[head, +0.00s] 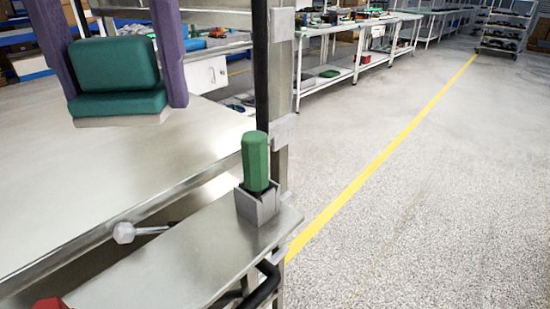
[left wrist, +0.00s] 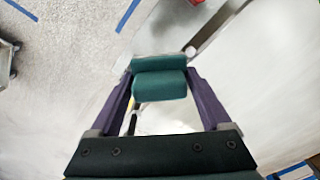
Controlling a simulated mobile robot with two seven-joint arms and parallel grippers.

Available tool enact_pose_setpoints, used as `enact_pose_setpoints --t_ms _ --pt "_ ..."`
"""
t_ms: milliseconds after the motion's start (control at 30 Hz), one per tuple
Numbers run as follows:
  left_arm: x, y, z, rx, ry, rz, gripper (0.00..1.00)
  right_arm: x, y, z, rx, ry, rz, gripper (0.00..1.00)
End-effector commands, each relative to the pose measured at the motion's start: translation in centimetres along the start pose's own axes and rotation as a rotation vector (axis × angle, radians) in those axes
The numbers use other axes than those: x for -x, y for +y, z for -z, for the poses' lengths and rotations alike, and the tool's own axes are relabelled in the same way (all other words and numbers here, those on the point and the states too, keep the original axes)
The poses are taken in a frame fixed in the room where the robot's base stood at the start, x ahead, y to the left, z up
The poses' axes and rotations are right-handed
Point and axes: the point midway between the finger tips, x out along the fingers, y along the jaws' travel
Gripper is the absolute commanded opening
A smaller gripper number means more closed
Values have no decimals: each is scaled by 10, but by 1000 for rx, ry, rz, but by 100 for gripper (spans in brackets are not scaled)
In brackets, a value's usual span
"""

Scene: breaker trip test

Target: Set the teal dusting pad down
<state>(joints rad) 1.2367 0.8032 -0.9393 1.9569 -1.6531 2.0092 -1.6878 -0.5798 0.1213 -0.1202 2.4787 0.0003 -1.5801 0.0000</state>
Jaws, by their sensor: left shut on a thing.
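The teal dusting pad (head: 114,77) is a rounded teal block on a wider teal layer with a pale underside. It is held up over the steel worktop (head: 150,165) at the upper left of the head view. My left gripper (head: 120,85) has purple fingers on either side of the pad and is shut on it. In the left wrist view the pad (left wrist: 160,82) sits between the tips of the purple fingers of my left gripper (left wrist: 162,88). The pad looks clear of the worktop. My right gripper is in neither view.
A green-handled tool (head: 255,162) stands upright in a grey holder (head: 258,205) on a narrow steel shelf (head: 165,275). A steel post (head: 281,90) rises beside it. A rounded metal knob (head: 123,233) sticks out near the worktop edge. The worktop's middle is bare.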

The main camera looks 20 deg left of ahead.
Motion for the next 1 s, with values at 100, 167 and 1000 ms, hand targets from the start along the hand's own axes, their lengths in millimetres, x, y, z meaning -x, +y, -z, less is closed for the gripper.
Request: enact_pose_setpoints --t_ms 100,167,1000 --pt "-30 -1 -2 2 -9 3 30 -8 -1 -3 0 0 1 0" --pt "-48 0 -3 2 -10 3 30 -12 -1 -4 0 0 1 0" --pt "-191 0 -1 0 -2 1 30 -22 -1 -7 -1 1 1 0"
